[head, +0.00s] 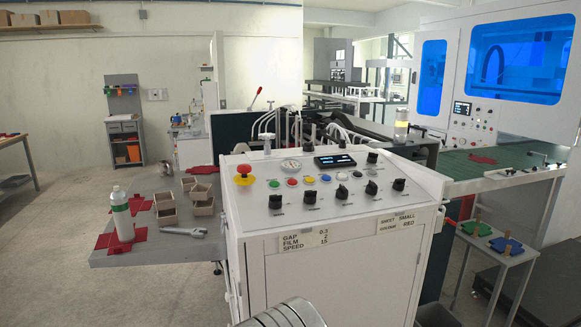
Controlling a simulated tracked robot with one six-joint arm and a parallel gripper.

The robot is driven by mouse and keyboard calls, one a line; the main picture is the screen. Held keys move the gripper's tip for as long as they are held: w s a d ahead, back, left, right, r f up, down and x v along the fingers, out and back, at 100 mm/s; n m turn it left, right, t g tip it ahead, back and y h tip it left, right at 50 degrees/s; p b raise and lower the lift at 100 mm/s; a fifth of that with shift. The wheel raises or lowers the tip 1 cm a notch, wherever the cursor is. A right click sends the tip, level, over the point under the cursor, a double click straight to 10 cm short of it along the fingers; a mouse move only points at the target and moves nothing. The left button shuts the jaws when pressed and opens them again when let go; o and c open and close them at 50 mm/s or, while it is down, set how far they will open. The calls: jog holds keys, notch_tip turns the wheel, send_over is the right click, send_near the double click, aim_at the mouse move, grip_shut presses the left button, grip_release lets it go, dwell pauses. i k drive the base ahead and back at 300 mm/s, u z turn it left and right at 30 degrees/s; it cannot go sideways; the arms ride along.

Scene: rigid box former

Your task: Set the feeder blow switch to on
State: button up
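A white control cabinet (330,262) stands in the middle of the head view with a sloping panel (325,215) on top. Several black rotary switches line the panel's front row, from the left one (275,201) through the middle one (342,192) to the right one (398,184). Another black knob (372,158) sits near the display. The labels under the switches are too small to read, so I cannot tell which is the feeder blow switch or how it is set. My gripper is not in view; a silver rounded part of my arm shows at the bottom edge.
The panel also has a red emergency stop (243,170), a gauge (291,165), a small display (335,160) and coloured buttons. A grey table (170,248) at left carries a bottle (121,215), trays and a wrench (185,231). A small stand (497,257) is at right.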

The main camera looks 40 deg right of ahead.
aim_at(341, 194)
jog(key=z, duration=1.3)
